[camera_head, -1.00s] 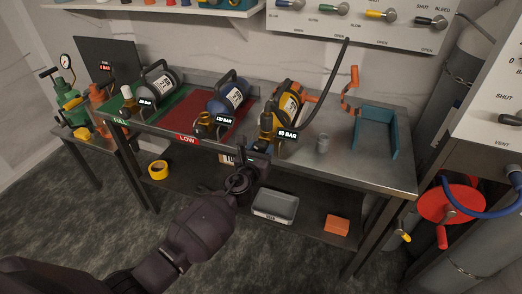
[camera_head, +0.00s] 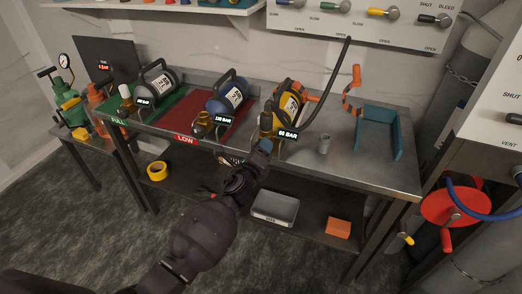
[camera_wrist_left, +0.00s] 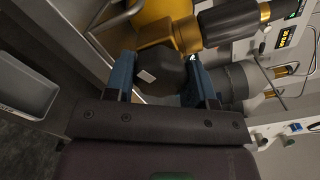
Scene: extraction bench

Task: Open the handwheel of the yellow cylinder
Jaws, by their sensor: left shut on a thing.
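The yellow cylinder (camera_head: 289,103) lies on the bench with its brass valve toward the front edge. A hose runs up from near it. In the left wrist view its yellow body (camera_wrist_left: 163,10) and brass valve (camera_wrist_left: 170,36) show at the top. The dark faceted handwheel (camera_wrist_left: 162,72) with a small pale mark sits between the blue fingers of my left gripper (camera_wrist_left: 164,84). The gripper is shut on it. In the head view my left gripper (camera_head: 264,147) is at the bench's front edge, just below the valve, and hides the handwheel. My right gripper is not in view.
A blue cylinder (camera_head: 230,95) and a black one (camera_head: 159,82) lie to the left on coloured mats. A grey tray (camera_head: 274,208) and orange block (camera_head: 338,228) are on the lower shelf.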

